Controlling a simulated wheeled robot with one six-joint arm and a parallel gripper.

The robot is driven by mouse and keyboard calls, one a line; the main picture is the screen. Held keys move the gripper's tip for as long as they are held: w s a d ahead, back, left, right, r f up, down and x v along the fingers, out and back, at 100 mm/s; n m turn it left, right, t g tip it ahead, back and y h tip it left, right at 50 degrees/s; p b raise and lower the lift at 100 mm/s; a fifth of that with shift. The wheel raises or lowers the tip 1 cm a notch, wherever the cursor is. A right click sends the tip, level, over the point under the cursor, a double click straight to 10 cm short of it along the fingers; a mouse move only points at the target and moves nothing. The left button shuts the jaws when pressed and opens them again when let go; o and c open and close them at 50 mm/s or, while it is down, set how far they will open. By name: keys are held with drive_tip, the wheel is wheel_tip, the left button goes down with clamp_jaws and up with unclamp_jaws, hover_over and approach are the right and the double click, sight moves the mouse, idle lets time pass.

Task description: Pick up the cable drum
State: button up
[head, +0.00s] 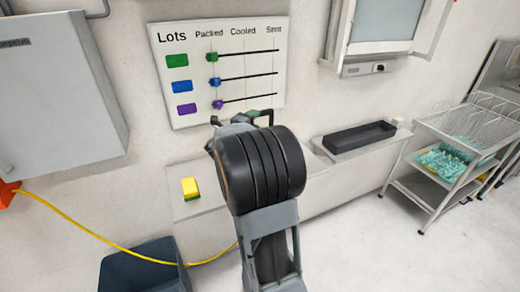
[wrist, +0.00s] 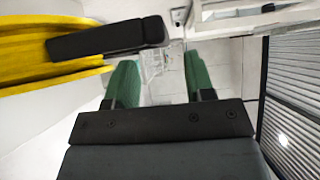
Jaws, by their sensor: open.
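My gripper (head: 258,116) is partly hidden behind my own dark arm in the head view. In the wrist view my gripper (wrist: 161,82) has its two green fingers apart with nothing seen between them. A yellow ribbed form (wrist: 28,50), which looks like wound cable of the cable drum, fills the upper left of the wrist view, close to the left finger. A black bar (wrist: 105,40) lies in front of it; whether it belongs to the drum I cannot tell. No whole drum shows in the head view. Whether gripper and yellow form touch is unclear.
A yellow cable (head: 110,240) runs from an orange piece (head: 6,193) at the left edge, passing a dark bin (head: 140,268). A yellow-green sponge (head: 190,187) and a black tray (head: 358,139) lie on the shelf. A wire rack trolley (head: 425,188) stands right. Floor is clear at lower right.

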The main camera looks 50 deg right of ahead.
sight(263, 115)
drive_tip(key=p+x, duration=0.1)
drive_tip(key=x, duration=0.3)
drive_tip(key=shift+s+d+r+p, duration=0.15)
drive_tip(key=shift+d+p, duration=0.05)
drive_tip(key=shift+p, duration=0.15)
drive_tip(key=shift+d, duration=0.6)
clamp_jaws()
